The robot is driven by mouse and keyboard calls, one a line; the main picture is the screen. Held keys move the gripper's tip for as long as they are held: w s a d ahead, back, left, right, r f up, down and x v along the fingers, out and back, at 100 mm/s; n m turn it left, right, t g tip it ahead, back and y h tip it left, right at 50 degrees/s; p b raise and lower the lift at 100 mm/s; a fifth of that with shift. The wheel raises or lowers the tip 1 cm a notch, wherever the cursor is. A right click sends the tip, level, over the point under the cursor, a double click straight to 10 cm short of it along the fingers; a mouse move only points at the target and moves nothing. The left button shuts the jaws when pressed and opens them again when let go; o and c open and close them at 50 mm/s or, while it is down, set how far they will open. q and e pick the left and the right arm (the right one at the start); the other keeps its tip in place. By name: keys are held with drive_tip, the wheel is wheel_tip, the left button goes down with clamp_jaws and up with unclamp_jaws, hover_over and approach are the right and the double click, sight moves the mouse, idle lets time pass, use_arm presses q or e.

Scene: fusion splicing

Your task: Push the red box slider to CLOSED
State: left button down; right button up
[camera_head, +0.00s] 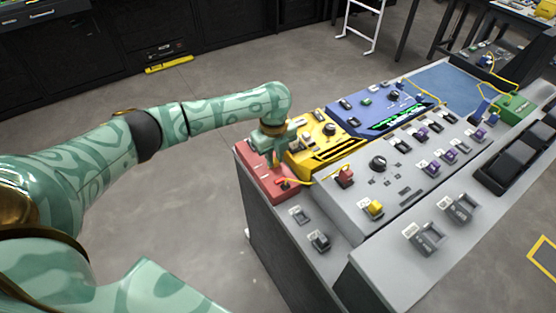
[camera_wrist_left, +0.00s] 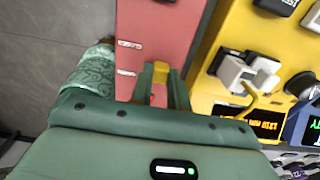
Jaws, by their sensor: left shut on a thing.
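The red box (camera_head: 262,176) lies at the near left corner of the grey console. In the left wrist view its red top (camera_wrist_left: 160,28) fills the upper middle, with small white labels too small to read. My left gripper (camera_head: 277,160) reaches down onto the red box from above. In the left wrist view its fingers (camera_wrist_left: 160,82) are closed around a small yellow piece (camera_wrist_left: 161,70), which looks like the slider's knob. The fingers hide most of the slider, and I cannot tell its position. My right gripper is not in view.
A yellow box (camera_head: 325,142) with knobs stands close beside the red box, and a blue box (camera_head: 380,108) lies beyond. A yellow cable (camera_head: 306,182) runs from the red box to the grey panel (camera_head: 385,190). Open floor (camera_head: 200,200) lies left of the console.

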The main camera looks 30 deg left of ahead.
use_arm(q)
drive_tip(key=shift+w+a, duration=0.35)
drive_tip(key=shift+a, duration=0.2)
drive_tip(key=shift+w+a, duration=0.3)
drive_tip(key=shift+a, duration=0.25)
drive_tip(key=c, duration=1.3)
unclamp_jaws()
drive_tip(key=shift+a, duration=0.1)
drive_tip(key=shift+r, duration=0.1)
wheel_tip(320, 180, up, 16)
drive_tip(key=p, duration=0.6)
